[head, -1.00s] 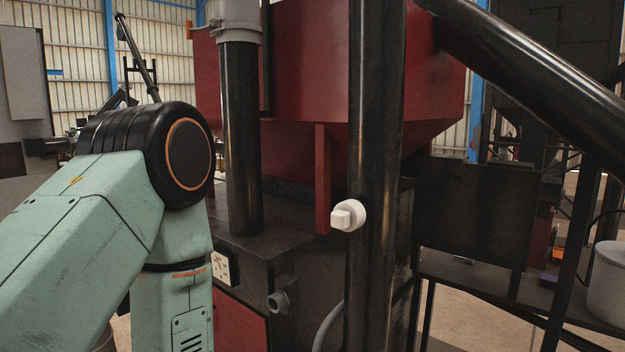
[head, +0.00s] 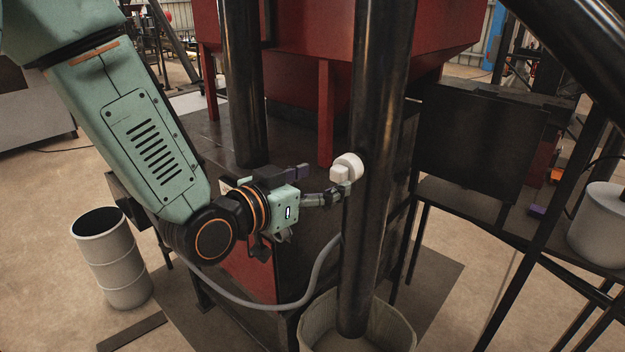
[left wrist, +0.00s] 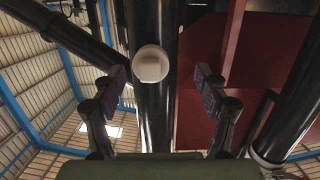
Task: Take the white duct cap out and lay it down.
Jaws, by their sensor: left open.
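The white duct cap (head: 347,167) sits in the side of the black vertical duct (head: 372,120), its square grip facing out to the left. It also shows in the left wrist view as a round white disc (left wrist: 151,64) on the duct. My left gripper (head: 326,180) is open and empty just left of the cap. In the left wrist view its two fingers (left wrist: 160,80) stand wide apart, with the cap centred between them and beyond their tips. I cannot tell whether a fingertip touches the cap. My right gripper is not in view.
A dark machine top (head: 215,135) lies behind my left arm. A second black pipe (head: 241,90) and a red hopper (head: 290,35) stand behind. A pale bin (head: 318,330) is under the duct. A side shelf (head: 470,197) is at right, a grey barrel (head: 115,262) at left.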

